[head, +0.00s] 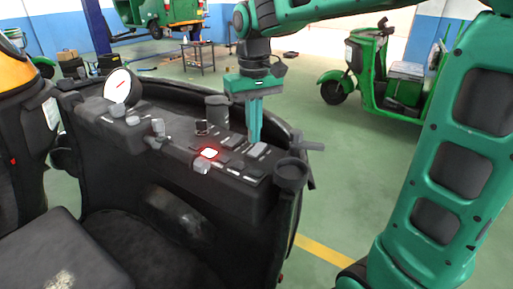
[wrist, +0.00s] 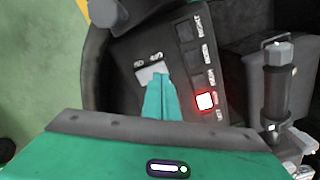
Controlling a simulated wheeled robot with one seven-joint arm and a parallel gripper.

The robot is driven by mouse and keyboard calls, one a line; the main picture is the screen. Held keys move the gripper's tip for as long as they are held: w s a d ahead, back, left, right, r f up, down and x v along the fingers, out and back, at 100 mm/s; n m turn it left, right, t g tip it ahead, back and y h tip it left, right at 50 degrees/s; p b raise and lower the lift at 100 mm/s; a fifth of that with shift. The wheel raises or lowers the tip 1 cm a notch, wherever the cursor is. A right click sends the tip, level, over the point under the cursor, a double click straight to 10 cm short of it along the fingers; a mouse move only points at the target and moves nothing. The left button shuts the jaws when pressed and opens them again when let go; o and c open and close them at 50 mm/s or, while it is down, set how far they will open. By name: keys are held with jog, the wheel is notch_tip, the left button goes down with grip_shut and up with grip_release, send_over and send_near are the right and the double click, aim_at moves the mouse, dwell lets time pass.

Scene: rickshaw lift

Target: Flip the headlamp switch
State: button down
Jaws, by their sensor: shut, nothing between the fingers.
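My gripper (head: 255,138) points down over the right part of the dark dashboard (head: 175,140), fingers together and empty. In the wrist view, its green fingertips (wrist: 160,82) are at the lower edge of a pale grey rocker switch (wrist: 150,71); I cannot tell whether they touch it. This switch also shows just beside the fingertips in the head view (head: 257,150).
A handle with a silver end (wrist: 277,85) rises at the right of the wrist view.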

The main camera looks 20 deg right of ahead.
aim_at(254, 151)
jog(key=shift+r, duration=2.1)
